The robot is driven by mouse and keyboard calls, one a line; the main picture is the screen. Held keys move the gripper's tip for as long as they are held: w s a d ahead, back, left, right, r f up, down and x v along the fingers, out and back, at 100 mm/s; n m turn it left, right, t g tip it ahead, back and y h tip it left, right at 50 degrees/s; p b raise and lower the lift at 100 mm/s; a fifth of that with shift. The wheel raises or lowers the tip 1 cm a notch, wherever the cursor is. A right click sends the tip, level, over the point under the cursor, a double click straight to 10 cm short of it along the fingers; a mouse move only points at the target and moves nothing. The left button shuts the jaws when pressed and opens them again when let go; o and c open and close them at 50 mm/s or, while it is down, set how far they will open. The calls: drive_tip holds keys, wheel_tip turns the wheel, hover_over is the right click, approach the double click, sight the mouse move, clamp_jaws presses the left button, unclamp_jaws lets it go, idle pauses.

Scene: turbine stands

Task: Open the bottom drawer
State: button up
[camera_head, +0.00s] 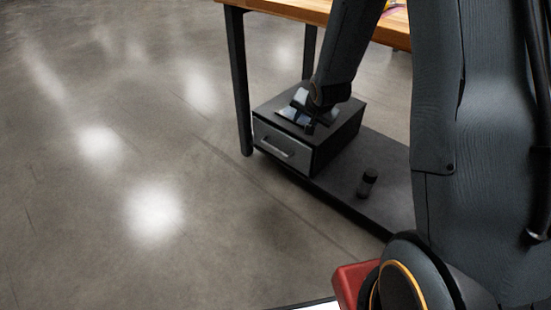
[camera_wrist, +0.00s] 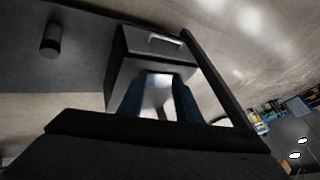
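A dark box with one drawer (camera_head: 338,143) stands on the low shelf under the table. Its grey drawer front (camera_head: 293,157) appears shut and carries a pale bar handle (camera_head: 273,147). In the wrist view the drawer front (camera_wrist: 135,41) and handle (camera_wrist: 165,39) show near the top, beyond my fingers. My gripper (camera_head: 305,113) is over the box's top, behind the handle and apart from it. In the wrist view the two fingers of my gripper (camera_wrist: 160,80) stand apart with nothing between them. Whether they touch the box top is unclear.
A small dark jar (camera_head: 367,183) stands on the shelf (camera_head: 340,187) to the right of the box; it also shows in the wrist view (camera_wrist: 51,40). A table leg (camera_head: 239,85) rises beside the box's left corner. The wooden tabletop (camera_head: 285,10) is overhead. The floor in front is clear.

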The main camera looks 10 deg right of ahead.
drive_tip(key=w+f+m+t+y+b, duration=0.1)
drive_tip(key=w+f+m+t+b, duration=0.1)
drive_tip(key=w+f+b, duration=0.65)
drive_tip(key=w+f+m+t+y+b, duration=0.1)
drive_tip(key=w+f+m+t+b, duration=0.3)
drive_tip(key=f, duration=0.8)
drive_tip(key=m+t+y+b, duration=0.2)
drive_tip(key=m+t+b, duration=0.1)
drive_tip(key=b, duration=0.7)
approach(276, 149)
drive_tip(key=w, duration=0.1)
drive_tip(key=f, duration=0.1)
drive_tip(key=shift+y, duration=0.3)
drive_tip(key=b+x, duration=0.1)
drive_tip(key=x, duration=0.3)
drive_tip(key=b+x, duration=0.2)
drive_tip(key=x, duration=0.1)
drive_tip(key=shift+w+d+f, duration=0.1)
drive_tip(key=shift+w, duration=0.3)
drive_tip(key=shift+b+x, duration=0.45)
drive_tip(key=shift+x, duration=0.4)
clamp_jaws()
